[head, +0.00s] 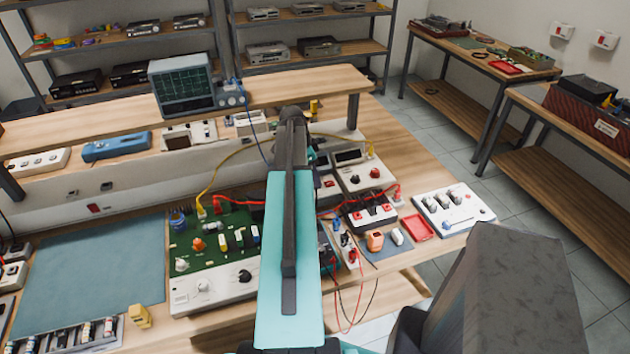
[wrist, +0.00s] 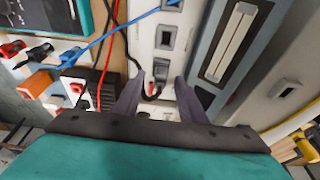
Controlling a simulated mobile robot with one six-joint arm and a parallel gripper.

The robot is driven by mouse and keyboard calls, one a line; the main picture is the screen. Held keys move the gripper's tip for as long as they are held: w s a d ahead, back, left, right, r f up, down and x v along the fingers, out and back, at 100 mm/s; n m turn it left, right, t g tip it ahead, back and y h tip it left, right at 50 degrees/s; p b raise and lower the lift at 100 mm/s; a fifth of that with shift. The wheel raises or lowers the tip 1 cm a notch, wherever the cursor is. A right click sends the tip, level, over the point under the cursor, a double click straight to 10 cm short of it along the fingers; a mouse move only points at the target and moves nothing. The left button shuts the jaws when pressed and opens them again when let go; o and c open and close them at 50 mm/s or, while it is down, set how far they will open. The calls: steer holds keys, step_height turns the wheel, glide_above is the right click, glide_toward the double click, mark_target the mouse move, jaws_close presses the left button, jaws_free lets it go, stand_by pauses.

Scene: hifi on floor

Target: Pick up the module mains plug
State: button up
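In the wrist view a small dark plug (wrist: 153,91) with a black cable sits at a socket of the white socket strip (wrist: 146,34). I take it for the module mains plug, but its label is not readable. My gripper (wrist: 156,88) is open, with one dark finger on each side of the plug. I cannot tell whether the fingers touch it. In the head view my teal arm hides the gripper and the plug.
Red and blue leads (wrist: 105,55) run close to the left finger. A grey slotted unit (wrist: 232,42) stands at its right. A green circuit board (head: 215,240) lies left of the arm. A red tray (head: 419,227) and white panel (head: 454,208) lie to the right.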

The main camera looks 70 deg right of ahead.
stand_by(0.5)
jaws_close()
steer(key=shift+r, duration=0.1)
steer(key=shift+r+b, duration=0.95)
steer(key=shift+r, duration=0.55)
steer(key=w+a+r+b, duration=0.1)
steer(key=a+b, duration=0.3)
steer(key=a, duration=1.2)
steer(key=shift+w+r+b, duration=0.3)
steer(key=shift+r+b, duration=0.1)
steer(key=shift+r, duration=0.05)
steer(key=shift+w, duration=0.1)
